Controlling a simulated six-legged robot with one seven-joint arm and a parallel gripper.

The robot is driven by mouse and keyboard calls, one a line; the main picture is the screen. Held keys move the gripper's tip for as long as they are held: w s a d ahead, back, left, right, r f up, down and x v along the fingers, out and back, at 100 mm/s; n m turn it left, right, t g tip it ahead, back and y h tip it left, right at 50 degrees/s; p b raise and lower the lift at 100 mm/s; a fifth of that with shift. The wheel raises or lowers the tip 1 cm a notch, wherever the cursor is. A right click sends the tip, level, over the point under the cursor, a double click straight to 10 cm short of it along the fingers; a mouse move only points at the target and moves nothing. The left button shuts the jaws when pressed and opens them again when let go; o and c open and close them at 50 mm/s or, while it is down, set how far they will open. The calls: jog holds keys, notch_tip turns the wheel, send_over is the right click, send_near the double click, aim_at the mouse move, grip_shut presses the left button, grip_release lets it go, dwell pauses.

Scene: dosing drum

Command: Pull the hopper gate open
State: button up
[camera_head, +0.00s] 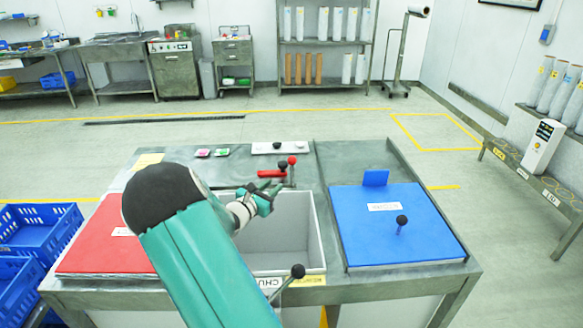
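My teal arm crosses the middle of the view. My gripper (260,201) is over the open grey bin (318,232), near its back left part; its fingers are small and partly hidden by my wrist. Just behind it is a red handle (271,173) beside upright levers with red and black knobs (292,162). I cannot tell if the gripper touches them. No part is readably labelled as the hopper gate.
A red panel (100,240) lies left of the bin, partly hidden by my arm. A blue panel (400,238) with a black-knobbed post (402,220) lies right. A white strip with a black knob (281,148) is at the back.

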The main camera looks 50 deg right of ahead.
aim_at(292, 166)
jog(key=shift+n+t, duration=0.5)
jog(key=shift+n, duration=0.2)
jog(key=w+d, duration=0.1)
jog(key=d, duration=0.8)
jog(key=w+d, duration=0.1)
jog(key=d, duration=0.4)
jog(key=shift+w+d+f, duration=0.2)
jog(key=shift+w+f, duration=0.15)
grip_shut()
